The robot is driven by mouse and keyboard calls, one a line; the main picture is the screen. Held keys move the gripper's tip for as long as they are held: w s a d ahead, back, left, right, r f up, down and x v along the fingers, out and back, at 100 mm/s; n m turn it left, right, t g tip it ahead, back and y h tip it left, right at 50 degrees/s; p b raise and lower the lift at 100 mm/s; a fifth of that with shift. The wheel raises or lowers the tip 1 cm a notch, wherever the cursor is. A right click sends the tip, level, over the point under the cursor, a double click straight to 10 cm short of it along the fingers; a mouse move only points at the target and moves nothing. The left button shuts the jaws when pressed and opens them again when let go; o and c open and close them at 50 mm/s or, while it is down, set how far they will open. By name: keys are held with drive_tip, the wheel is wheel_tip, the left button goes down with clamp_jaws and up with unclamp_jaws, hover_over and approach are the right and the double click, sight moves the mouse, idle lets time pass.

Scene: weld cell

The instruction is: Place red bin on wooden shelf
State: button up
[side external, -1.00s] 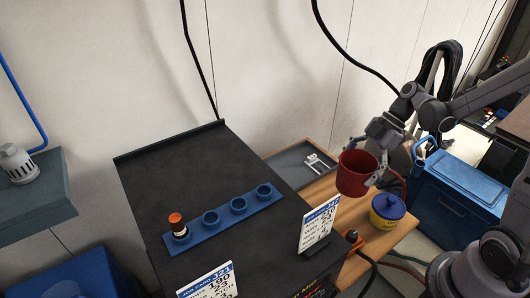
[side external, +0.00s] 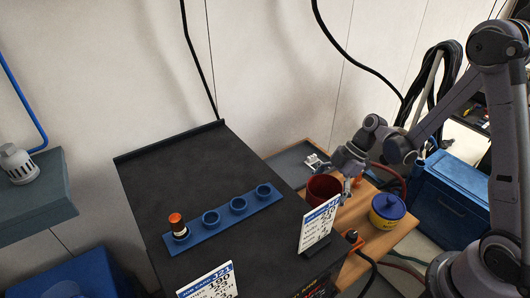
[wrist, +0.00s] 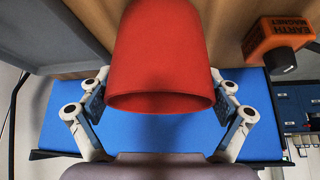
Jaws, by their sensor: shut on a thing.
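The red bin (side external: 322,188) is upright over the wooden shelf (side external: 360,214), with its lower part hidden behind a white card. Whether its base touches the shelf cannot be told. In the side view my gripper (side external: 346,185) is at the bin's right side. In the wrist view the bin (wrist: 165,60) fills the upper middle, and my gripper (wrist: 160,104) is shut on it, with a finger on each side.
A yellow pot with a blue lid (side external: 387,208) stands right of the bin on the shelf. An orange earth magnet (wrist: 275,42) is near the shelf's front. A grey tray (side external: 290,165) lies behind. The dark bench (side external: 190,160) with a standing card (side external: 318,228) borders the left.

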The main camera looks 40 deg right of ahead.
drive_tip(key=shift+f, duration=0.1)
drive_tip(key=o, duration=1.2)
drive_tip(key=v, duration=1.2)
drive_tip(key=s+a+r+m+t+h, duration=0.5)
drive_tip(key=s+r+m+h, duration=0.1)
drive_tip(key=m, duration=0.9)
drive_tip(key=shift+s+a+r+m+t, duration=0.15)
drive_tip(key=shift+s+r+m+t, duration=0.25)
drive_tip(key=shift+s+r, duration=0.4)
drive_tip(key=shift+w, duration=0.15)
